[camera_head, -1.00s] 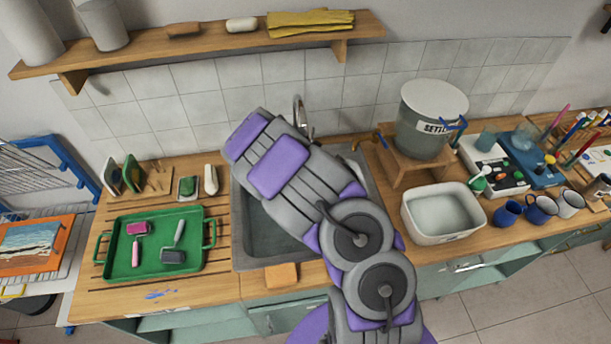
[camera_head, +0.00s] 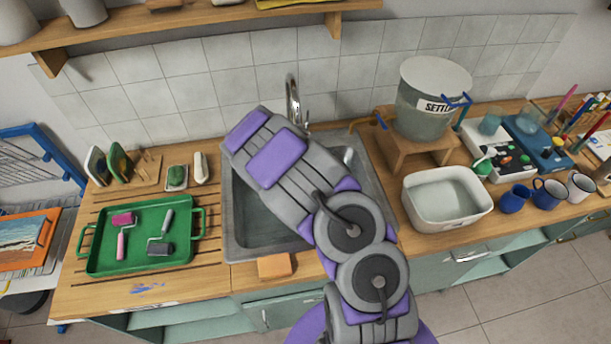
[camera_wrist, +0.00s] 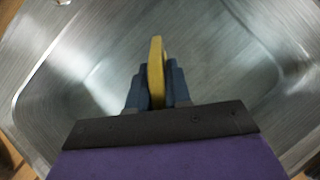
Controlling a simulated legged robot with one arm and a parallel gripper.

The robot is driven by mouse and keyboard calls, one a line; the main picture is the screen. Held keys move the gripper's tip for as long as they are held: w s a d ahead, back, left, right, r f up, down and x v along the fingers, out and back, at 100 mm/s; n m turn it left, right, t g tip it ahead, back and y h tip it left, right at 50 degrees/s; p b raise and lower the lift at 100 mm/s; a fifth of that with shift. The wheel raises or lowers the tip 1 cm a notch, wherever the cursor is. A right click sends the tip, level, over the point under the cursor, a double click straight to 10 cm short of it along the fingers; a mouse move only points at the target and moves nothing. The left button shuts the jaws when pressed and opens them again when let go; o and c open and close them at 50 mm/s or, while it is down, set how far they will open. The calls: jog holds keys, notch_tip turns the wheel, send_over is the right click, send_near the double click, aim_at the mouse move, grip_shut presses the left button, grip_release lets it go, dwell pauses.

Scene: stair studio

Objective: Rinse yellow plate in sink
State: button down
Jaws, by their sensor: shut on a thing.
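In the wrist view my gripper (camera_wrist: 155,88) is shut on the yellow plate (camera_wrist: 156,62), which shows edge-on and upright between the two dark fingers. The plate is over the basin of the metal sink (camera_wrist: 225,65). In the head view my arm reaches over the sink (camera_head: 237,225) and hides the gripper and the plate. The metal faucet (camera_head: 292,98) stands at the back of the sink. I cannot tell whether water is running.
Left of the sink is a green tray (camera_head: 137,254) with paint rollers. An orange sponge (camera_head: 274,266) lies at the front edge. On the right stand a bucket (camera_head: 425,88) on a wooden stand, a white tub (camera_head: 447,218) and blue mugs (camera_head: 513,199).

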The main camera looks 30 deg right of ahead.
jog(key=f, duration=0.2)
jog(key=f+b, duration=0.1)
jog(key=f, duration=0.1)
jog(key=f+b, duration=0.1)
jog(key=f, duration=0.1)
jog(key=shift+a, duration=0.35)
jog(key=shift+d+f, duration=0.15)
jog(key=shift+f, duration=0.6)
jog(key=shift+a+f, duration=0.35)
jog(key=shift+a, duration=0.3)
jog(key=shift+d, duration=0.15)
jog(key=shift+d, duration=0.4)
jog(key=shift+a, duration=0.1)
